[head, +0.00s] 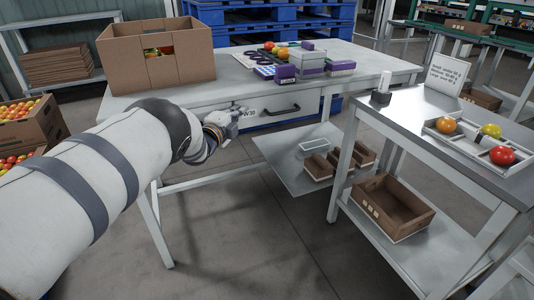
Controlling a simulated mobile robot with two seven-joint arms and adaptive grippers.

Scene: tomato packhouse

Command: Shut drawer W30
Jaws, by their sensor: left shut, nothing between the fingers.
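Drawer W30 (268,116) is a pale drawer under the front edge of the white worktable (392,72). The front looks close to the table edge; I cannot tell if a small gap is left. My left gripper (237,112) is shut and empty at the left part of the drawer front, left of the handle. It covers part of the front, and I cannot tell if it touches. My right gripper is not in view.
A cardboard box (158,62) and small purple-and-white boxes (311,62) stand on the worktable. A steel table (400,108) with a tomato tray (470,143) stands at the right. A low shelf (290,175) holds small trays. Floor before the drawer is clear.

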